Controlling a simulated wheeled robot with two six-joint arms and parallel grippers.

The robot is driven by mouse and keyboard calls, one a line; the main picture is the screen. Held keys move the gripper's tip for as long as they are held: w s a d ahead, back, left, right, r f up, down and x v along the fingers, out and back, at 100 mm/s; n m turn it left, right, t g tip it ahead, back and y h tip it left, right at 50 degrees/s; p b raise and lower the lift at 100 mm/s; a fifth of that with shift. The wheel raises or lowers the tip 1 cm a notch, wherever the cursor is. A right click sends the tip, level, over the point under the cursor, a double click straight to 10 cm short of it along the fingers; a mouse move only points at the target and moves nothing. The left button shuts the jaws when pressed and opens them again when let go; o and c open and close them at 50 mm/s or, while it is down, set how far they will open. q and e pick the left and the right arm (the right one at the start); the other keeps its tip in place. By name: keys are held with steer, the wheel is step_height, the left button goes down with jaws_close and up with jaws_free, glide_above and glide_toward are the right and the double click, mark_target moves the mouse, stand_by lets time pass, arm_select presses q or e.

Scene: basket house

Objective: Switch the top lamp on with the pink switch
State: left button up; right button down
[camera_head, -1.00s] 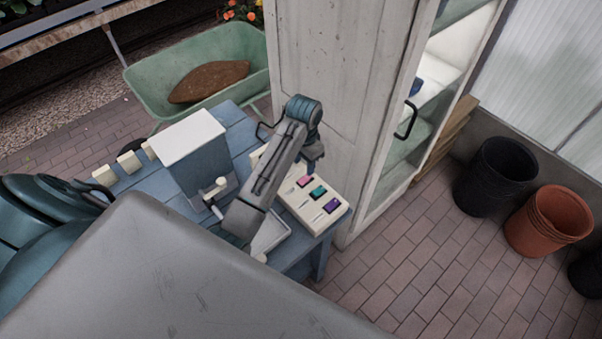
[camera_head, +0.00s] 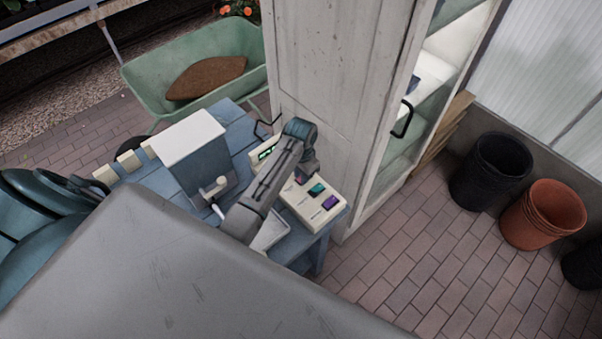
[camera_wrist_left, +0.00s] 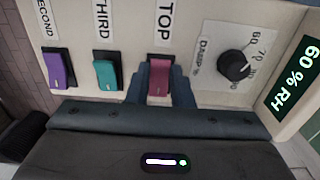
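The pink switch (camera_wrist_left: 158,80) sits under the word TOP on a cream control panel (camera_head: 289,196). My left gripper (camera_wrist_left: 160,88) is right at it in the wrist view, a dark blue finger on each side of the switch. The fingers are apart; I cannot tell whether they touch the switch. In the head view my left gripper (camera_head: 306,176) is over the panel and mostly covers the pink switch. The teal switch (camera_wrist_left: 107,74), marked THIRD, and the purple switch (camera_wrist_left: 58,71), marked SECOND, stand beside it. No lamp can be made out. My right gripper is not in view.
The panel also has a black dial (camera_wrist_left: 234,66) and a 60 % RH display (camera_wrist_left: 300,82). A white-topped box (camera_head: 188,137) with a handle stands on the blue table (camera_head: 232,116). A tall cabinet (camera_head: 330,80) rises close behind the panel.

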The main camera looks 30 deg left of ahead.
arm_select(q)
steer(key=shift+w+d+r+g, duration=0.15)
steer(key=shift+w+g, duration=0.2)
steer(key=shift+g, duration=0.35)
jaws_close()
steer(key=g, duration=0.1)
steer(key=g+y, duration=0.1)
steer(key=g, duration=0.1)
steer(key=shift+w+d+y, duration=0.1)
steer(key=shift+w+y, duration=0.2)
steer(key=shift+w, duration=0.1)
steer(key=o, duration=0.9)
jaws_free()
